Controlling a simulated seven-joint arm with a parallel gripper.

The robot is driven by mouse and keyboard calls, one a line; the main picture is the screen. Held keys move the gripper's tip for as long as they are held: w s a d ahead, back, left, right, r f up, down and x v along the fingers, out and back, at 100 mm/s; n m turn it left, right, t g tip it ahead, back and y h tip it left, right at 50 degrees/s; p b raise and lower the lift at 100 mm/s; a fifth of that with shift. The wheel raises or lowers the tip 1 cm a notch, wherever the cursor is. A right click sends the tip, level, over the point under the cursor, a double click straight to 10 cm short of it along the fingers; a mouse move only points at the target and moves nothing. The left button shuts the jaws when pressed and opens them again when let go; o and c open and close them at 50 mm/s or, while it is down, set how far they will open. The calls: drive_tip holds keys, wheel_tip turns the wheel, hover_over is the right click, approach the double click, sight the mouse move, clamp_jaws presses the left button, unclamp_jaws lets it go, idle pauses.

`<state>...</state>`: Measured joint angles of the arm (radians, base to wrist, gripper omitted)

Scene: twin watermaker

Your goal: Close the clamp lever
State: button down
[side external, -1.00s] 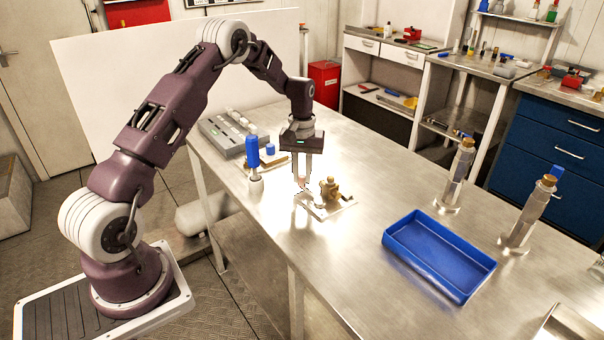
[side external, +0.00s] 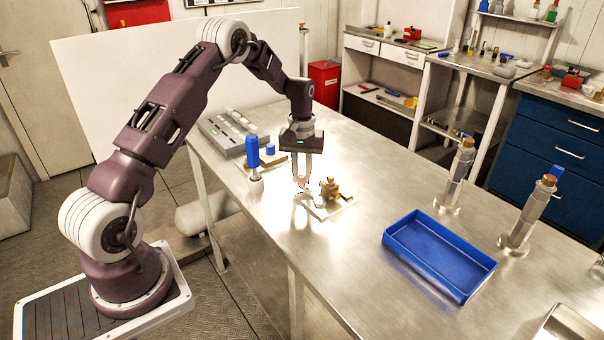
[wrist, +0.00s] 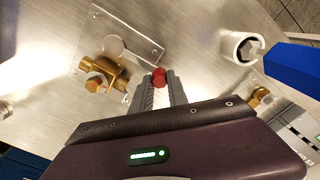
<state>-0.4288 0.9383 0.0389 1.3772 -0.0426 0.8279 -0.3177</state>
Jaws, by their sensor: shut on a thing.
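The clamp fixture has a pale base plate (side external: 322,207) on the steel bench, with a brass fitting (side external: 330,188) standing on it. In the wrist view the brass fitting (wrist: 100,72) sits beside a round silver disc (wrist: 114,45) on the clear plate (wrist: 87,30). My gripper (side external: 301,184) points down at the left side of the fixture. In the wrist view its fingertips are shut on a small red lever tip (wrist: 158,76) beside the plate's edge. The rest of the lever is hard to make out.
A blue-handled tool (side external: 252,152) stands upright in a white holder (side external: 256,184) just left of my gripper. A grey device (side external: 228,135) lies behind it. A blue tray (side external: 440,250) and two metal posts stand to the right, with bare bench between.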

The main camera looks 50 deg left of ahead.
drive_tip(key=shift+r, duration=0.1)
drive_tip(key=shift+s+n, duration=0.65)
drive_tip(key=shift+n, duration=0.35)
drive_tip(key=s+n, duration=0.2)
drive_tip(key=n, duration=0.1)
drive_tip(key=shift+s+d+n, duration=0.1)
drive_tip(key=shift+d+n, duration=0.2)
drive_tip(key=shift+d, duration=0.05)
drive_tip(key=s+d+n, duration=0.1)
drive_tip(key=n, duration=0.1)
drive_tip(key=s+d+n, duration=0.1)
drive_tip(key=n, duration=0.1)
drive_tip(key=shift+s+n, duration=0.15)
drive_tip(key=shift+n, duration=0.15)
drive_tip(key=d+n, duration=0.1)
drive_tip(key=s+n, duration=0.1)
drive_tip(key=n, duration=0.1)
drive_tip(key=shift+d, duration=0.4)
drive_tip(key=shift+s+d+n, duration=0.15)
drive_tip(key=shift+d+n, duration=0.4)
drive_tip(key=shift+n, duration=0.4)
drive_tip(key=shift+s+d+n, duration=0.15)
drive_tip(key=shift+d+n, duration=0.4)
drive_tip(key=shift+n, duration=0.4)
drive_tip(key=c, duration=1.3)
unclamp_jaws()
